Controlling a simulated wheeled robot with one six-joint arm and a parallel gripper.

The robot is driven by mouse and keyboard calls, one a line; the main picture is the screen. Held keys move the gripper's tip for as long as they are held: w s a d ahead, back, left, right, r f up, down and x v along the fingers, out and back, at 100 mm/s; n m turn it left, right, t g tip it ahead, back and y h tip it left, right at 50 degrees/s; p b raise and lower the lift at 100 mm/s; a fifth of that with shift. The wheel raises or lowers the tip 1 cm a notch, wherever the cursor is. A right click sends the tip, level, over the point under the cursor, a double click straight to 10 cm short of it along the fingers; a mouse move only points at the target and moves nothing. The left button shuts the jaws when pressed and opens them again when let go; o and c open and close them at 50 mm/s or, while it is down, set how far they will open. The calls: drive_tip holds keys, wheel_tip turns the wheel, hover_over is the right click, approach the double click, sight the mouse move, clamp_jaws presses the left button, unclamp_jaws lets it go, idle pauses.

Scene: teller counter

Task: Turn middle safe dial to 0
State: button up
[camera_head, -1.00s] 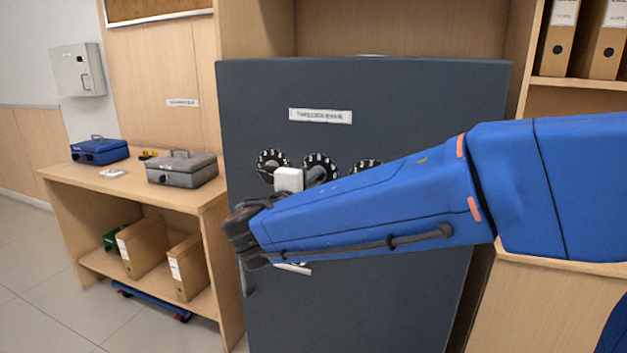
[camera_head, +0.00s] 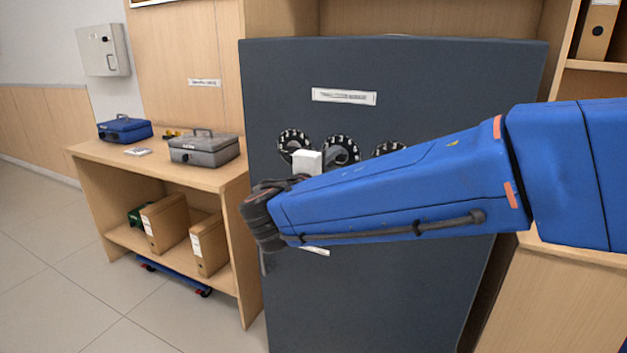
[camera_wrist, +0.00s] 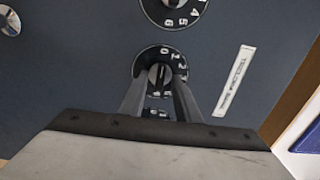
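The dark grey safe (camera_head: 400,285) has a row of three black dials with white numerals. The middle dial (camera_head: 342,149) is partly covered by my wrist in the head view. In the wrist view the middle dial (camera_wrist: 160,60) has its 0 at the upper rim, and its dark knob has a light pointer bar. My gripper (camera_wrist: 160,76) has one finger on each side of this knob, apart from each other. I cannot tell whether they touch it. The left dial (camera_head: 294,142) also shows at the top of the wrist view (camera_wrist: 172,8). The right dial (camera_head: 388,148) is partly hidden by my arm.
A white label (camera_head: 344,96) is on the safe above the dials. A wooden shelf table (camera_head: 90,152) at left holds a blue cash box (camera_head: 125,130) and a grey cash box (camera_head: 204,150). Open floor lies front left. Wooden shelving with binders (camera_head: 597,30) stands right.

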drive_tip(key=v, duration=1.6)
drive_tip(key=shift+s+d, duration=0.1)
drive_tip(key=w+d+f+m+g+h, duration=0.1)
drive_tip(key=d+f+m+g, duration=0.4)
drive_tip(key=d+m, duration=0.6)
drive_tip(key=d+f+m+g+h, duration=0.1)
drive_tip(key=d+f+m+g, duration=0.4)
drive_tip(key=d, duration=1)
drive_tip(key=s+d+f+m+g+y, duration=0.1)
drive_tip(key=s+d+f+m+y, duration=0.3)
drive_tip(key=m, duration=1.3)
drive_tip(key=s+d+f+m+g+y, duration=0.1)
drive_tip(key=s+d+f+m+y, duration=0.3)
drive_tip(key=s+f+m, duration=0.3)
drive_tip(key=s+d+m, duration=0.1)
drive_tip(key=s+m, duration=0.3)
drive_tip(key=m, duration=0.6)
drive_tip(key=shift+d+f, duration=0.35)
drive_tip(key=shift+w, duration=0.1)
